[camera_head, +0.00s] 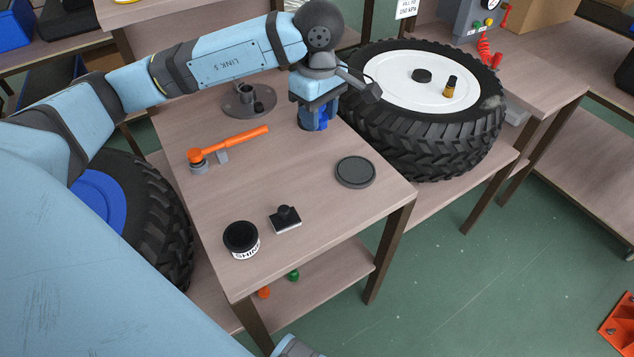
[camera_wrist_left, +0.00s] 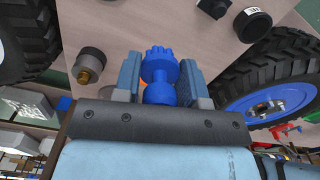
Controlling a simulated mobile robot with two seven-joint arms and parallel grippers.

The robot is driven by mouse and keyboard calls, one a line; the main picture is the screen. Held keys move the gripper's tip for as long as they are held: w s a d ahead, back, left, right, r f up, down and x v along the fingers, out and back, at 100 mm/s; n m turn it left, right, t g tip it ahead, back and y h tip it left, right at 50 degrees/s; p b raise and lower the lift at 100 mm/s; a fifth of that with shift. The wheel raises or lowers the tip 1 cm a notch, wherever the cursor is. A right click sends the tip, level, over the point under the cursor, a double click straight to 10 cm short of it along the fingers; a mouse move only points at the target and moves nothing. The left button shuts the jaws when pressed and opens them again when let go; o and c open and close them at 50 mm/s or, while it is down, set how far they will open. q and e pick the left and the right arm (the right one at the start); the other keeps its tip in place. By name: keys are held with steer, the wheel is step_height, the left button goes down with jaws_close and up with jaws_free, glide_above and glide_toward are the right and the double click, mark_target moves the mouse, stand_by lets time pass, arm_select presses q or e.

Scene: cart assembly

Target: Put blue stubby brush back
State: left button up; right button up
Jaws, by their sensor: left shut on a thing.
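My left gripper (camera_head: 318,103) is shut on the blue stubby brush (camera_head: 315,121), near the back right corner of the wooden table (camera_head: 305,215). The left wrist view shows the brush (camera_wrist_left: 160,72) between the two fingers, its knobbly end pointing away from the wrist. Whether its lower end touches the table cannot be told. A round grey stand (camera_head: 240,106) with a small dark piece on it lies left of the gripper, partly under my arm. My right gripper is not in view.
An orange-handled tool (camera_head: 238,139), a dark round lid (camera_head: 355,172), a black block (camera_head: 285,219) and a black-and-white tin (camera_head: 241,240) lie on the table. The table's middle is clear.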

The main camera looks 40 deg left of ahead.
mark_target(317, 192)
arm_select(q)
steer(key=shift+s+a+f, duration=0.1)
steer(key=shift+s+f, duration=0.05)
steer(key=shift+f, duration=0.05)
step_height(317, 192, down, 20)
steer(key=shift+r+b, duration=0.2)
steer(key=shift+b, duration=0.5)
steer(key=shift+f, duration=0.25)
steer(key=o, duration=1)
steer(key=shift+r, duration=0.1)
step_height(317, 192, up, 12)
steer(key=shift+r+p, duration=0.2)
steer(key=shift+p, duration=0.25)
